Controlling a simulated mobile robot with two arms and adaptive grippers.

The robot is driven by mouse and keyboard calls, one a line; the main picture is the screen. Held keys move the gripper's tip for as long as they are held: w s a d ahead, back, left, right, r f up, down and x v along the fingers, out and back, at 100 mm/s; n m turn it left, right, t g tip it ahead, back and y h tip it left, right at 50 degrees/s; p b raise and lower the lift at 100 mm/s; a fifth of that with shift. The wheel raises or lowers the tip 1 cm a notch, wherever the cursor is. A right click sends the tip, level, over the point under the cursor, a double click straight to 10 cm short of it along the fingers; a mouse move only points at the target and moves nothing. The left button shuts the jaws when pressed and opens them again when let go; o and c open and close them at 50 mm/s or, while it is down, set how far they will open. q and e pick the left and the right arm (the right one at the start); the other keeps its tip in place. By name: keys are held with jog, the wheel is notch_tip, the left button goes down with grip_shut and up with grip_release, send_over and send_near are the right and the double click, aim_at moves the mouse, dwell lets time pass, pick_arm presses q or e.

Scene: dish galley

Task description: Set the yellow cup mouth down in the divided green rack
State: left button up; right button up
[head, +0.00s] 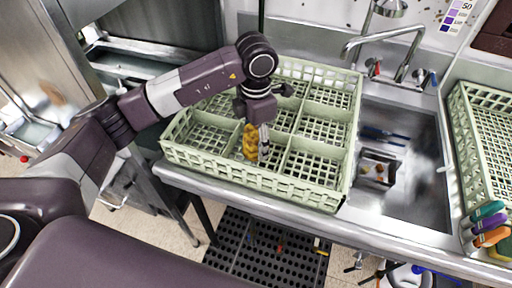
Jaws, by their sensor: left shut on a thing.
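The yellow cup (249,143) is in the head view, inside or just above a front middle compartment of the divided green rack (240,181). My left gripper (263,146) points down from above and is shut on the cup at its right side. The gripper hides part of the cup. I cannot tell which way its mouth faces or whether it touches the rack floor. The other compartments that show look empty. My right gripper is not in view.
A steel sink (424,200) with a tap (404,62) lies to the right of the rack, with a small tray of items (377,171) in it. Another green rack (462,145) stands at the far right, near several coloured-handled items (489,229).

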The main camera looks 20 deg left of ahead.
aim_at(256, 130)
pick_arm(q)
notch_tip(256, 130, down, 4)
jog(key=shift+p, duration=0.45)
jog(key=shift+f, duration=0.1)
jog(key=o, duration=1.2)
jog(key=shift+c, duration=0.2)
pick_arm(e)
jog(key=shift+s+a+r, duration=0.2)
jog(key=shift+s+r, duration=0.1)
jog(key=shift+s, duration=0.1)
pick_arm(q)
jog(key=shift+r, duration=0.25)
notch_tip(256, 130, up, 10)
jog(key=b, duration=0.2)
jog(key=shift+r+b, duration=0.25)
jog(key=shift+b, duration=0.1)
jog(key=shift+r, duration=0.65)
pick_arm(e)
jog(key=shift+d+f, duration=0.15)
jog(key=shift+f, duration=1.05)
